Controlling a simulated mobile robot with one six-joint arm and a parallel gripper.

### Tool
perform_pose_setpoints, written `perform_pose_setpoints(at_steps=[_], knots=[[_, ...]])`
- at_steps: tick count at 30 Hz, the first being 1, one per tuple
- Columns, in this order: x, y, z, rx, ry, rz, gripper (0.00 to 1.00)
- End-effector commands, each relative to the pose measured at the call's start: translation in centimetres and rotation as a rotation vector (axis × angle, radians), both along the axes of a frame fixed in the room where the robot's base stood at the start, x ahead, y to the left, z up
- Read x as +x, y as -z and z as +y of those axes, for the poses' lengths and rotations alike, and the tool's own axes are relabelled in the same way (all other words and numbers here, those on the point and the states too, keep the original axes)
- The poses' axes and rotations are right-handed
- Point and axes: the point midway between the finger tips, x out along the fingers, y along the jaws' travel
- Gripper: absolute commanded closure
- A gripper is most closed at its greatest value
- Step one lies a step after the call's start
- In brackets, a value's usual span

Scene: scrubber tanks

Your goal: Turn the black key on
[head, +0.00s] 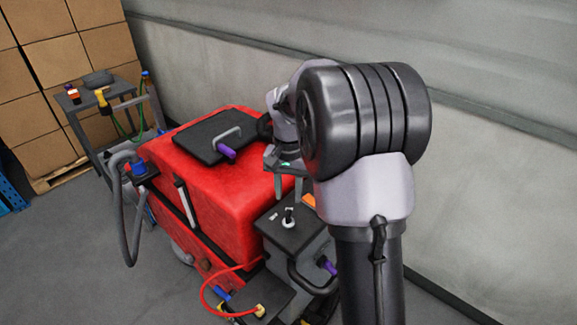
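The black key (289,214) stands upright on the dark top of the grey console (300,243) at the rear of the red scrubber, with a pale collar at its foot. My gripper (288,193) hangs above the console, pointing down. Its two grey fingers are apart, with a gap between them, and nothing shows in that gap. The fingertips appear a little above the key and do not seem to touch it. My arm covers the right part of the console. The key's exact turn position is too small to tell.
The red scrubber body (215,185) rises left of the console, with a black lid (207,138) on top. An orange part (309,201) sits close to the key. A red cable (207,290) loops below. A cart (110,100) and boxes stand behind left. A wall runs behind right.

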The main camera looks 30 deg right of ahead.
Motion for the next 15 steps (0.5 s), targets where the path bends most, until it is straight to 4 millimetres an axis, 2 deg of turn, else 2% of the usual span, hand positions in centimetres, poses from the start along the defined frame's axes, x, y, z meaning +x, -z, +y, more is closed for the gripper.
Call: perform_pose_setpoints(at_steps=[1, 6, 10, 15], knots=[[0.1, -2.2, 0.0, -0.002, 0.001, -0.004, 0.66], [0.0, -7.2, 0.0, -0.001, 0.001, -0.003, 0.66], [0.0, -9.3, 0.0, -0.001, 0.001, -0.001, 0.66], [0.0, -10.1, 0.0, 0.0, 0.0, 0.0, 0.66]])
